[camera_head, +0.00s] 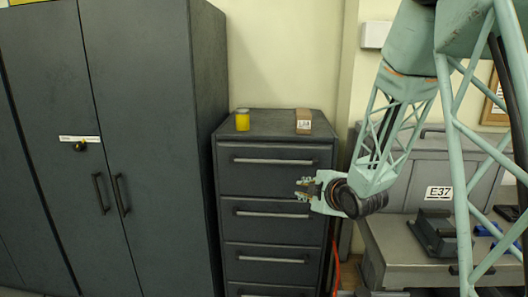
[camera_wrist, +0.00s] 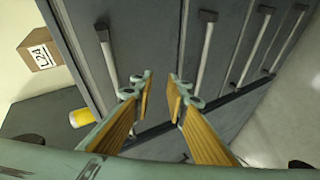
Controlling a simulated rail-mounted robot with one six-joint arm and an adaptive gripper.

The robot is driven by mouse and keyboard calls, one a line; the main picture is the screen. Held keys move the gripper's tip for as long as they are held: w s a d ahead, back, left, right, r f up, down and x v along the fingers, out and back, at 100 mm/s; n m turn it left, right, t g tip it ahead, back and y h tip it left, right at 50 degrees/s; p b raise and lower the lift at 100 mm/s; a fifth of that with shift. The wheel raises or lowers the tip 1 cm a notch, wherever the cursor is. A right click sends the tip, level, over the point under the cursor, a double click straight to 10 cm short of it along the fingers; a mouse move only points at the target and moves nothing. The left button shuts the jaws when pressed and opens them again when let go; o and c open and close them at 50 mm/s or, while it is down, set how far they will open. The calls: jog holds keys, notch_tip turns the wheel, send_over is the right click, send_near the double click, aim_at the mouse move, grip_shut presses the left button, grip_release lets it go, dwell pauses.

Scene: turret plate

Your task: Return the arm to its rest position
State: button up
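My gripper (camera_head: 306,189) is in front of the dark drawer cabinet (camera_head: 275,170), near its right side and between the upper drawers in the head view. In the wrist view, my gripper (camera_wrist: 160,88) shows two fingers with yellow-brown inner pads, spread apart with nothing between them. The cabinet front and its handles lie beyond the fingertips. My arm comes down from the upper right of the head view.
A yellow can (camera_head: 242,120) and a small cardboard box (camera_head: 304,121) stand on the cabinet top. A tall dark locker (camera_head: 130,150) is at left. A grey workbench (camera_head: 400,245) with a case labelled E37 (camera_head: 439,193) stands at right.

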jog(key=shift+s+r, duration=0.1)
jog(key=s+d+r+m+g+h, duration=0.1)
jog(key=s+d+r+m, duration=0.25)
jog(key=s, duration=0.45)
jog(key=s+d+r+m+g+h, duration=0.2)
jog(key=s+r+m, duration=0.15)
jog(key=s, duration=0.35)
jog(key=s+d+r+m+g+h, duration=0.1)
jog(key=s+d+r+m, duration=0.2)
jog(key=s, duration=0.5)
jog(key=s+r+m+g, duration=0.1)
jog(key=s+m, duration=0.3)
jog(key=s, duration=1.3)
jog(key=s+a+r+m+g, duration=0.1)
jog(key=s+r+m+g, duration=0.1)
jog(key=s, duration=1.6)
jog(key=shift+s+a+m+g, duration=0.15)
jog(key=shift+s+m+g, duration=0.05)
jog(key=shift+m+g, duration=0.65)
jog(key=shift+r, duration=0.1)
